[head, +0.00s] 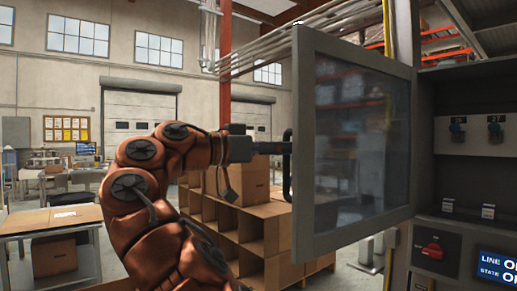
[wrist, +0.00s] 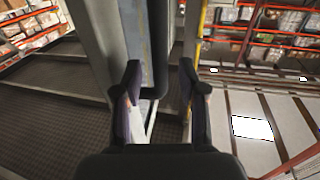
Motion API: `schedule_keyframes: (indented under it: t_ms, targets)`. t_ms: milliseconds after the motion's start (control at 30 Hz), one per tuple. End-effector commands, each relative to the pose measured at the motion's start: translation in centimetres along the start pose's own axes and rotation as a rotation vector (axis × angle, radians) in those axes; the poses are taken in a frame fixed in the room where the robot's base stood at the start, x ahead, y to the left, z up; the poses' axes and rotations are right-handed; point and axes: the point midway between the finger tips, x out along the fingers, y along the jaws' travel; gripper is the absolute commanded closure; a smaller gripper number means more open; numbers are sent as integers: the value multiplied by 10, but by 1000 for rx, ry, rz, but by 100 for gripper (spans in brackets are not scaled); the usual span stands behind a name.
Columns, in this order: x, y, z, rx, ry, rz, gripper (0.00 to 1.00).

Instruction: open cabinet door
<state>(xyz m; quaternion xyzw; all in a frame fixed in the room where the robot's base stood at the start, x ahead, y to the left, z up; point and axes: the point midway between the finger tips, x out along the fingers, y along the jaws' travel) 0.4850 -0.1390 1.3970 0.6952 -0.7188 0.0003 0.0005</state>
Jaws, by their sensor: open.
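The cabinet door (head: 360,150) is a grey frame around a dark glass pane. In the head view it stands swung out, well away from the grey cabinet (head: 465,160) on the right. Its black bar handle (head: 287,168) is on the door's left edge. My gripper (head: 278,148) reaches that handle from the left. In the wrist view the dark handle (wrist: 158,45) runs down between the two fingers of my open gripper (wrist: 159,85). I cannot tell whether either finger touches it.
The open cabinet shows knobs and switches, a red rotary switch (head: 433,249) and a lit display (head: 495,268). Cardboard boxes (head: 245,178) stand on wooden cubby shelving (head: 265,225) behind my arm. A table (head: 50,222) is at the left.

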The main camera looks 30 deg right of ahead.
Motion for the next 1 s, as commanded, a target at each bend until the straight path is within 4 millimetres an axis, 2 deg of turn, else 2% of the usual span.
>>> schedule_keyframes:
  t_ms: [100,1000]
  targets:
    - [-11,-2,1,-1,-1,-6,59]
    - [-42,2,-1,6,-7,1,59]
